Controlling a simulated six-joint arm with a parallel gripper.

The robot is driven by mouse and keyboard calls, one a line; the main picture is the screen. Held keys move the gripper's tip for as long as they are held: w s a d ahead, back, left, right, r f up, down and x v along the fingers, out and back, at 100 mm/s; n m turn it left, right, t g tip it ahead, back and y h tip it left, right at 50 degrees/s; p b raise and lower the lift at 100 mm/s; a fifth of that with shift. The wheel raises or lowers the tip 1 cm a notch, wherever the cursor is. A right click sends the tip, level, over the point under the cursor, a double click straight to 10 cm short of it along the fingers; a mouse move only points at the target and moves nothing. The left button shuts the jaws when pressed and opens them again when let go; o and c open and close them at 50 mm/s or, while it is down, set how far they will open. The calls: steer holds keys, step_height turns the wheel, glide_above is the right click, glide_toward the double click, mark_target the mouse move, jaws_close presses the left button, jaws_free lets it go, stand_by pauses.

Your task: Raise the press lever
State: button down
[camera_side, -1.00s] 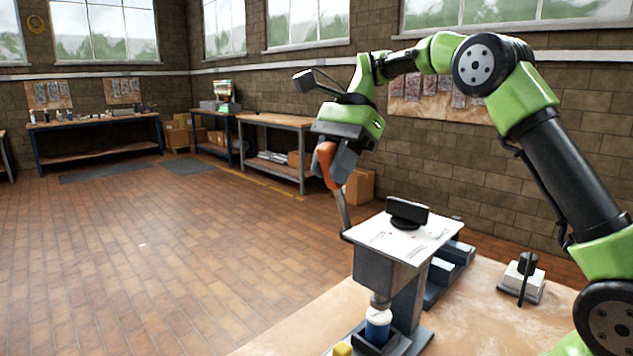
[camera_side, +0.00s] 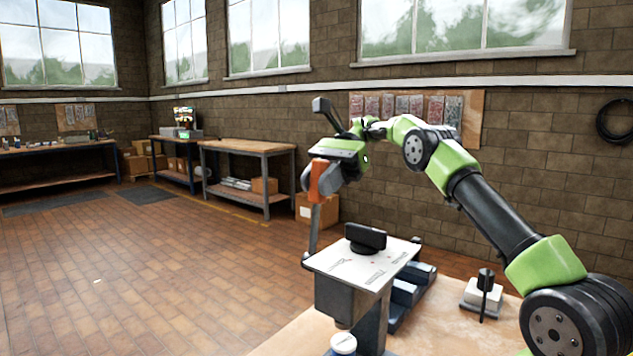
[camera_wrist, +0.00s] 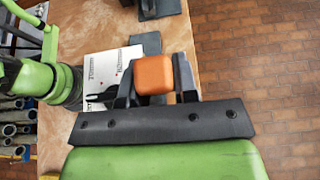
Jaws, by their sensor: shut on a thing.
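The press (camera_side: 345,295) stands at the edge of the wooden bench, with a white labelled top plate (camera_side: 360,266) and a black knob on it. Its lever is a metal rod (camera_side: 314,228) with an orange handle (camera_side: 318,182), standing nearly upright at the plate's left side. My gripper (camera_side: 324,178) is shut on the orange handle, which also shows between the fingers in the wrist view (camera_wrist: 153,74). Under the press head, a round white top (camera_side: 343,342) shows at the picture's lower edge. The fingers hide part of the handle.
A small white block with a black upright handle (camera_side: 485,292) stands on the bench at right. Dark blue blocks (camera_side: 408,288) lie behind the press. The brick floor left of the press is open. Workbenches and cartons stand far off along the walls.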

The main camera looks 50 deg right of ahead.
stand_by(0.3)
steer(key=c, duration=0.9)
jaws_free()
